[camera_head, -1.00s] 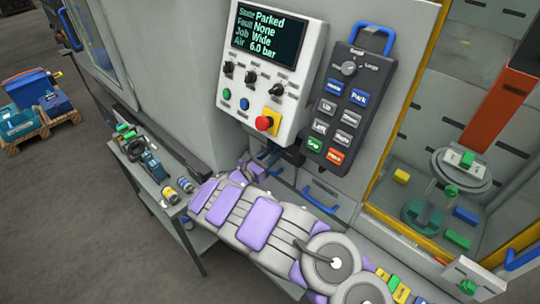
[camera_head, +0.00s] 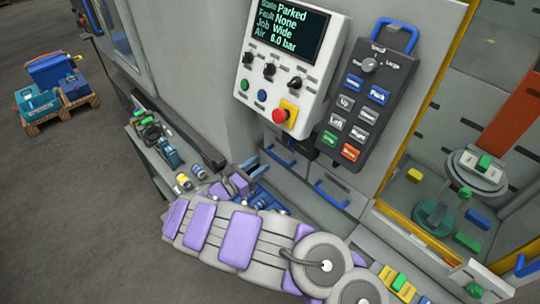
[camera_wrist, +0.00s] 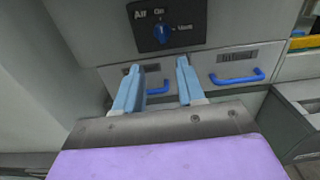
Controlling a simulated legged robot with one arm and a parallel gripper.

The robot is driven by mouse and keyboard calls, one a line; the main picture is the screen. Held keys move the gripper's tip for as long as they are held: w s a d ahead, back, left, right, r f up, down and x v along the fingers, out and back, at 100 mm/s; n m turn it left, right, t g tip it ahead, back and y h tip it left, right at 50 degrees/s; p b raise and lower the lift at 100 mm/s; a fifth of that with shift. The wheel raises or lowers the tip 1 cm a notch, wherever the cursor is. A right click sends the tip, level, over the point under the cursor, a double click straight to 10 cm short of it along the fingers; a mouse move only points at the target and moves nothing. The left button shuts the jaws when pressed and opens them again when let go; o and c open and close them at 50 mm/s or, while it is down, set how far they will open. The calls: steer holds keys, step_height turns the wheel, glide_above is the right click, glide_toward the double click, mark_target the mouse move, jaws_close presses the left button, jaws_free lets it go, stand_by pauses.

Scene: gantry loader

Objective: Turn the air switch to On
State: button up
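I cannot tell for sure which label the knob points at. My gripper (camera_wrist: 158,66) is open and empty, its two light-blue fingers spread below the plate and apart from the knob. In the head view the control panel (camera_head: 316,76) has a display (camera_head: 289,32) reading Parked, None, Wide and Air 6.0 bar. My gripper's fingers are not clearly visible there.
Drawers with blue handles (camera_wrist: 238,76) lie below the switch plate. A grey pendant (camera_head: 365,110) with buttons hangs right of the control panel, which carries a red stop button (camera_head: 280,116). A side bench (camera_head: 160,165) with tools stands at left, and a yellow-framed enclosure (camera_head: 440,80) at right.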

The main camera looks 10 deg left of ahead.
steer(key=v, duration=0.5)
stand_by(0.5)
